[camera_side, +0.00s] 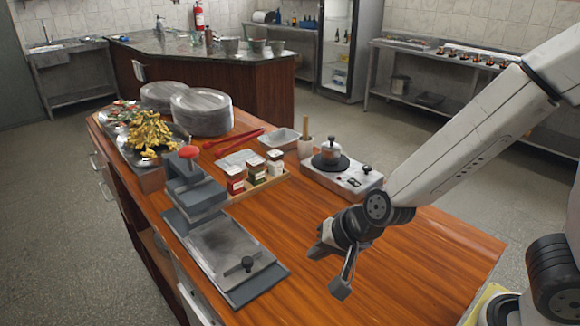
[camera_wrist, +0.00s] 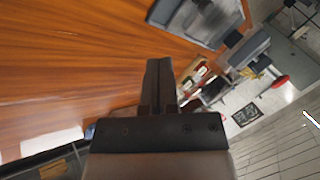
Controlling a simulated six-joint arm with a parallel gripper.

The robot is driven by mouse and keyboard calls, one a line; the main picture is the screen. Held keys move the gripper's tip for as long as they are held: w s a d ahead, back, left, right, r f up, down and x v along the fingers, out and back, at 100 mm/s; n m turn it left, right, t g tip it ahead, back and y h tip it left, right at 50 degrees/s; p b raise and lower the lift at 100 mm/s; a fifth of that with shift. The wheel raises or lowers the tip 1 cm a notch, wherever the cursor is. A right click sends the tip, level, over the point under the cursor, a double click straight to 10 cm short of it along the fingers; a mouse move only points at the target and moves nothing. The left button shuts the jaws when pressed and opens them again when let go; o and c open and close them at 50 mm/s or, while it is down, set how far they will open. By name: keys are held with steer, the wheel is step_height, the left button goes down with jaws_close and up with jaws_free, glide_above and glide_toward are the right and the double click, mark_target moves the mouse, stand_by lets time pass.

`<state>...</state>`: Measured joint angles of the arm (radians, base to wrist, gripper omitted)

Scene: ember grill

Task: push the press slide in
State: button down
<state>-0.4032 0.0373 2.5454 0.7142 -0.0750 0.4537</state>
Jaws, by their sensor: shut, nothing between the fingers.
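The press (camera_side: 195,205) stands on the left part of the wooden counter, with a grey block and a red knob (camera_side: 189,152) on top. The wrist view shows the slide (camera_wrist: 196,18) at the top, partly cut off, and the red knob (camera_wrist: 280,82) at the right. My gripper (camera_side: 341,285) is above the counter, right of the slide and apart from it. Its fingers (camera_wrist: 160,66) are together and empty.
A hot plate unit (camera_side: 340,180) with a domed lid stands behind my gripper. Stacked plates (camera_side: 201,112) and a food tray (camera_side: 150,158) are farther back. The counter right of the slide is clear.

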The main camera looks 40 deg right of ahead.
steer(key=shift+s+a+r+m+t+h, duration=0.25)
steer(key=shift+a+m, duration=0.55)
steer(key=shift+m, duration=0.4)
steer(key=shift+s+a+r+m+t, duration=0.15)
steer(key=shift+a+m+t, duration=0.2)
steer(key=shift+a+m, duration=0.7)
steer(key=shift+s+a+r+m+t+h, duration=0.25)
steer(key=shift+a+m, duration=0.35)
steer(key=shift+m, duration=0.75)
steer(key=shift+w+f, duration=0.2)
steer(key=shift+f, duration=0.05)
steer(key=shift+x, duration=4.5)
steer(key=w, duration=0.2)
steer(key=shift+w+a+f, duration=0.2)
steer(key=shift+w+f, duration=0.05)
steer(key=shift+f, duration=0.1)
steer(key=shift+w+a+f, duration=0.1)
steer(key=shift+w+a, duration=0.1)
steer(key=shift+w, duration=0.75)
glide_toward(230, 247)
steer(key=shift+w+a+f, duration=0.2)
steer(key=shift+w+f, duration=0.25)
steer(key=shift+w, duration=0.6)
steer(key=shift+w+a+f, duration=0.2)
steer(key=shift+w+f, duration=0.25)
steer(key=shift+w, duration=0.65)
steer(key=shift+w+a+f, duration=0.2)
steer(key=shift+w+f, duration=0.2)
steer(key=shift+w, duration=0.65)
